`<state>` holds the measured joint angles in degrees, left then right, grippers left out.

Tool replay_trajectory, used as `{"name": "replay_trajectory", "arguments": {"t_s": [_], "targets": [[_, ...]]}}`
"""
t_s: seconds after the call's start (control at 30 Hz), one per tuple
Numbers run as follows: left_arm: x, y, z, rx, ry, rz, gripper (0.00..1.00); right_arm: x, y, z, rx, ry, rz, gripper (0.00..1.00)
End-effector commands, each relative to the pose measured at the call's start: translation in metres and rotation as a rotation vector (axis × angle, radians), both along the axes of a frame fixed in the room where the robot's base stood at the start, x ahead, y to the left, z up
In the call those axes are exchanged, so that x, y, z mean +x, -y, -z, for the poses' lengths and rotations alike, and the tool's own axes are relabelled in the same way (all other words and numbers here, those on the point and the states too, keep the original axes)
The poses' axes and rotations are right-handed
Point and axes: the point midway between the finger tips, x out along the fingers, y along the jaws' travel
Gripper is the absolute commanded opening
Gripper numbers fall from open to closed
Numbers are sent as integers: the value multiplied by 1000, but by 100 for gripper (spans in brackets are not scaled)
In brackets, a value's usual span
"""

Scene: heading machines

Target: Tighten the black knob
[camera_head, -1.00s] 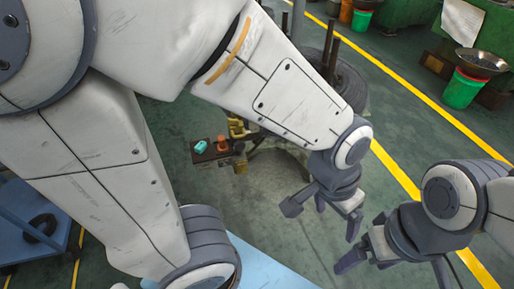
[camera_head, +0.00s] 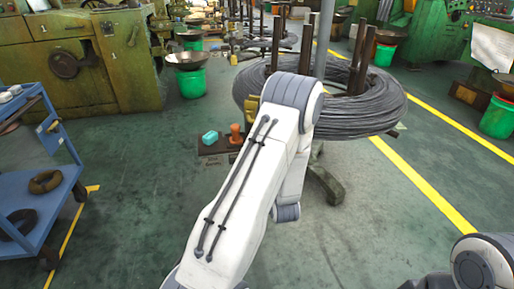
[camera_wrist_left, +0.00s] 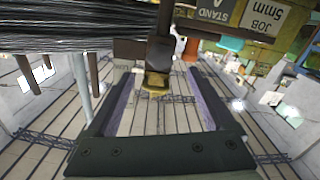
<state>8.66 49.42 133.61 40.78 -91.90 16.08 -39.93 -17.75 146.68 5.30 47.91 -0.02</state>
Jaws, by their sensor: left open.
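My left gripper (camera_wrist_left: 164,74) is open in the left wrist view, with one dark finger on each side. A brown block with a yellowish end (camera_wrist_left: 158,55) shows between the fingertips, with dark bars out to both sides. I cannot tell whether the fingers touch it. I cannot pick out the black knob with certainty; it may be part of this dark assembly. In the head view my left arm reaches to the wire coil (camera_head: 375,108), and its gripper is hidden behind the arm. My right gripper (camera_head: 425,283) is only a dark piece at the bottom edge.
The coil lies around rusty upright posts on a stand. A dark board with a teal item (camera_head: 210,137) and an orange item (camera_head: 236,132) is on the left of my arm. A blue cart (camera_head: 48,170) stands at far left. Green floor is open between.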

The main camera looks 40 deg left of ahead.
Motion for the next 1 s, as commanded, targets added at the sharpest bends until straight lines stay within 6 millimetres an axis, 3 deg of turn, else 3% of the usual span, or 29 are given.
{"name": "replay_trajectory", "arguments": {"t_s": [0.6, 1.0], "targets": [[59, -73, 0, 6, 6, -4, 87, 0, 0, 15, 0, 0, 0, 87], [66, -79, -1, 6, 3, -2, 87, 0, 0, 15, 0, 0, 0, 87]]}}
